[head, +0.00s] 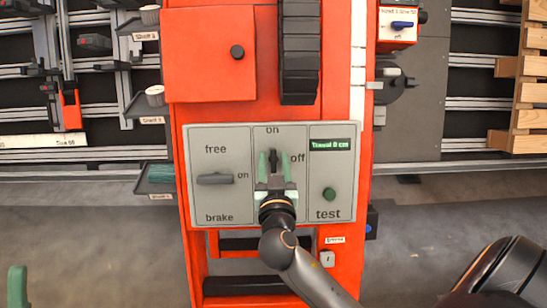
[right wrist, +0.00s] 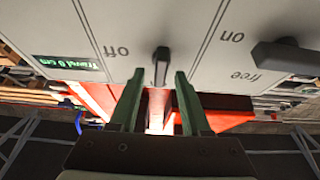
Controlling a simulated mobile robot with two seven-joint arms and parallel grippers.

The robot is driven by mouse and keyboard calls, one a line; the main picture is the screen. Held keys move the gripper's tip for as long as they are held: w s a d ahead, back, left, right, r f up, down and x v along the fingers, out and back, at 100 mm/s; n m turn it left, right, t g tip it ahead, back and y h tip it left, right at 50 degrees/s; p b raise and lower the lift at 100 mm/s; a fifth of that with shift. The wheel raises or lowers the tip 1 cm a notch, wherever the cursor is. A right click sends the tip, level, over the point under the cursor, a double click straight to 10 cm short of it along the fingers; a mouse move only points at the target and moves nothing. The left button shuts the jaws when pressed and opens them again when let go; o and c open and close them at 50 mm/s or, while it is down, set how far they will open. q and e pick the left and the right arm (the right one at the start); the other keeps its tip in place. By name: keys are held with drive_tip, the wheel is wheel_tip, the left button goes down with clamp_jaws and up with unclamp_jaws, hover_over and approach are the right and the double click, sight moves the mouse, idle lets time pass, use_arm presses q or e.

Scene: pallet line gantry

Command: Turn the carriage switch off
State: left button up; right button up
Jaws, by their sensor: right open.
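The grey panel (head: 232,141) on the red column carries a small black switch (head: 273,160) in its middle section. Its lever stands upright, in line with "on" above it; "off" is to its right. I see no label reading "carriage". My right gripper (head: 276,165) is open in front of this switch, with one green finger on each side. In the right wrist view the black switch (right wrist: 162,66) lies between and just beyond the fingertips (right wrist: 160,76), with gaps on both sides. A green piece at the lower left, seemingly my left gripper (head: 17,285), is mostly out of frame.
Left on the panel is a grey lever (head: 216,179), lying horizontal between "free" and "brake". To the right are a green test button (head: 329,194) and a display (head: 332,144) reading "Travel 0 cm". A blue-handled switch (head: 402,24) sits higher right. Shelves with cups stand left.

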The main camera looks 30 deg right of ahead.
drive_tip(key=shift+c, duration=0.3)
clamp_jaws()
idle(0.3)
